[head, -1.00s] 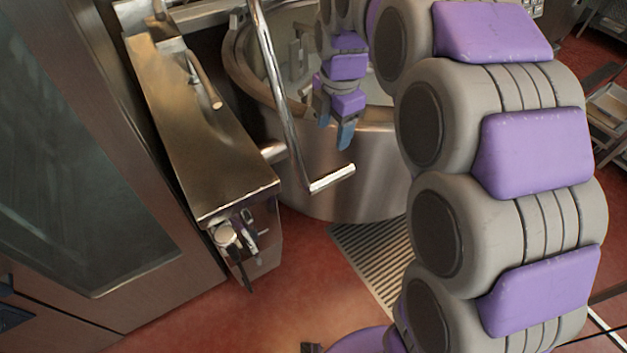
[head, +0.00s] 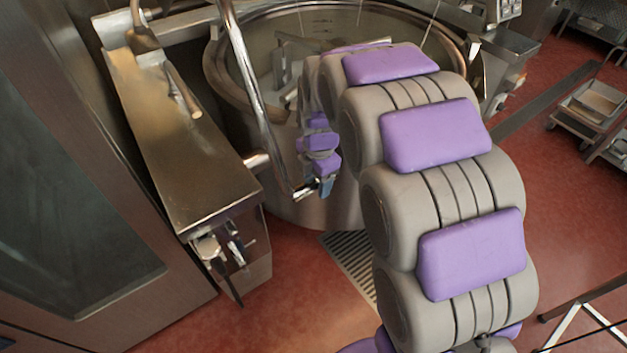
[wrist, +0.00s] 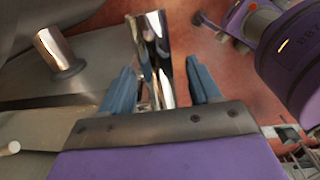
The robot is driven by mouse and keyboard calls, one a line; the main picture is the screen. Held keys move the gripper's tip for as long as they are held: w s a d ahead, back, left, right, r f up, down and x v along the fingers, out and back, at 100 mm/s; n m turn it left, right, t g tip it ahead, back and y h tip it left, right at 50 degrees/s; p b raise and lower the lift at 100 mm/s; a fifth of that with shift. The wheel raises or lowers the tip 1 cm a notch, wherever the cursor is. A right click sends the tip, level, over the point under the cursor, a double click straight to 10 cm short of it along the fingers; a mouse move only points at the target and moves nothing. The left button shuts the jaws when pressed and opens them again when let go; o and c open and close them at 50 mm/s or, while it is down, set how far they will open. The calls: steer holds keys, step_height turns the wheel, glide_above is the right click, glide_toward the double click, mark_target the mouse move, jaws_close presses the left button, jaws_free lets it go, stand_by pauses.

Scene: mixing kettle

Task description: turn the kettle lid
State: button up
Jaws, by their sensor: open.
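The kettle (head: 225,85) is a large round steel vessel, open at the top, behind my arm. A bent chrome handle bar (head: 258,105) runs down in front of its left side and ends in a short grip, partly hidden by my gripper. I cannot make out a separate lid plate. My gripper (head: 318,187) is at the grip's right end. In the wrist view the chrome grip (wrist: 152,50) lies between the two blue fingers of my gripper (wrist: 163,84), which stand open with a gap on each side. I cannot tell whether either finger touches it.
A steel console (head: 180,140) with a lever and knobs stands left of the kettle. A floor grate (head: 350,262) lies below. A control box (head: 500,50) is at the right, with a trolley (head: 590,110) beyond it.

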steer(key=shift+d+f, duration=0.15)
steer(key=shift+f, duration=0.05)
steer(key=shift+a, duration=0.7)
steer(key=shift+c, duration=2)
steer(key=shift+d, duration=0.4)
steer(key=c, duration=0.5)
jaws_close()
